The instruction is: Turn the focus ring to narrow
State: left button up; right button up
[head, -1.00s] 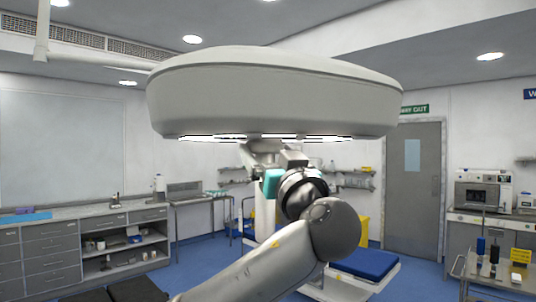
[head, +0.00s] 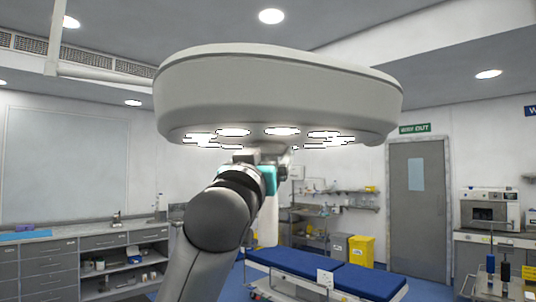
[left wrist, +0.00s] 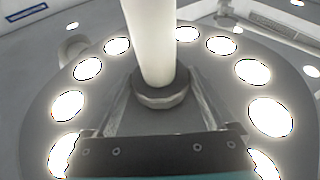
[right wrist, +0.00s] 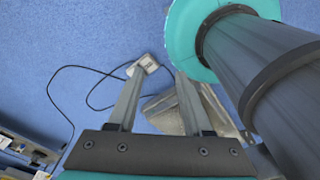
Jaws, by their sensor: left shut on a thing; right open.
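The surgical lamp head (head: 275,85), a wide pale grey disc with lit lamps underneath, fills the upper middle of the head view. In the left wrist view its white handle (left wrist: 150,40) stands out from the centre of the underside (left wrist: 225,85). The grey focus ring (left wrist: 160,97) is a collar around the handle's base. My left gripper (left wrist: 163,100) has one finger on each side of this ring and is shut on it. In the head view my left wrist partly hides the gripper and ring. My right gripper (right wrist: 160,75) is open and empty above the floor.
A blue-topped bed (head: 335,270) stands below and behind the lamp. Cabinets (head: 60,265) line the left; a trolley (head: 500,285) stands at lower right. In the right wrist view, a black cable (right wrist: 75,110) and a pale box (right wrist: 145,65) lie on the blue floor.

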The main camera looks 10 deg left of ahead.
pick_arm(q)
jog(key=m+h, duration=0.1)
jog(key=h, duration=0.1)
jog(key=m+g+h+p, duration=0.1)
jog(key=h, duration=0.1)
jog(key=m+h+p, duration=0.1)
jog(key=h, duration=0.1)
jog(key=shift+a+r, duration=0.1)
jog(key=shift+a, duration=0.2)
jog(key=shift+m+g+h+p, duration=0.35)
jog(key=shift+m+g+h, duration=0.3)
jog(key=shift+h, duration=0.45)
jog(key=shift+m+g+h, duration=0.35)
jog(key=shift+m+h, duration=0.1)
jog(key=shift+h, duration=0.25)
jog(key=o, duration=1.1)
jog(key=shift+w, duration=0.1)
jog(key=b+v, duration=0.5)
jog(key=v, duration=1)
jog(key=shift+f, duration=0.2)
